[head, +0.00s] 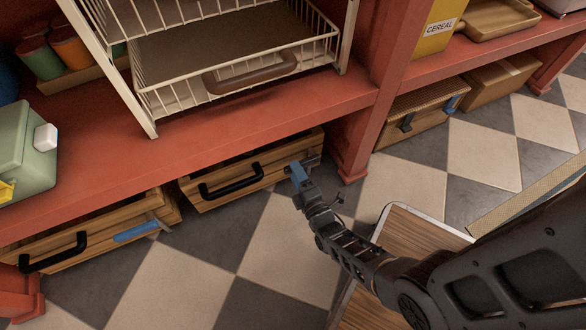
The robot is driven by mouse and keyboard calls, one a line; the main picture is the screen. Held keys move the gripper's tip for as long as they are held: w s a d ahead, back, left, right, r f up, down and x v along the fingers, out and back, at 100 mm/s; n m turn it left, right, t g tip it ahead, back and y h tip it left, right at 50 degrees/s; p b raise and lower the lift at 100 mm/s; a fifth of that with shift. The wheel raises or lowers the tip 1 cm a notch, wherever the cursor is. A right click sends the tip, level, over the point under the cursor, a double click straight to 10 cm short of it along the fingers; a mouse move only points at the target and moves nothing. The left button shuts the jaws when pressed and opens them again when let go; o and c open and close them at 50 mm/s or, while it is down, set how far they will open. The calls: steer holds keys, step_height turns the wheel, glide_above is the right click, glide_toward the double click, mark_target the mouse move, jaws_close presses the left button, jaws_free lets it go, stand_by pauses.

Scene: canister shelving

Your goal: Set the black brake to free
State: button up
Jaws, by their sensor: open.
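A wooden crate (222,177) with a black bar handle (232,183) stands on the floor under the red shelf. At its right front corner are a grey bracket (312,160) and a blue lever (297,171). My gripper (302,184) is open and right at this blue lever; I cannot tell whether it touches. The fingers and arm hide part of that corner. A second crate (110,235) at the left also has a black handle (53,252) and a blue lever (137,232). No brake lever I see is clearly black.
A red shelf post (355,145) stands just right of my gripper. A wood-topped surface (415,232) lies under my arm.

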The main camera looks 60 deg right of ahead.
steer(key=shift+x, duration=1.4)
steer(key=shift+c, duration=0.3)
jaws_close()
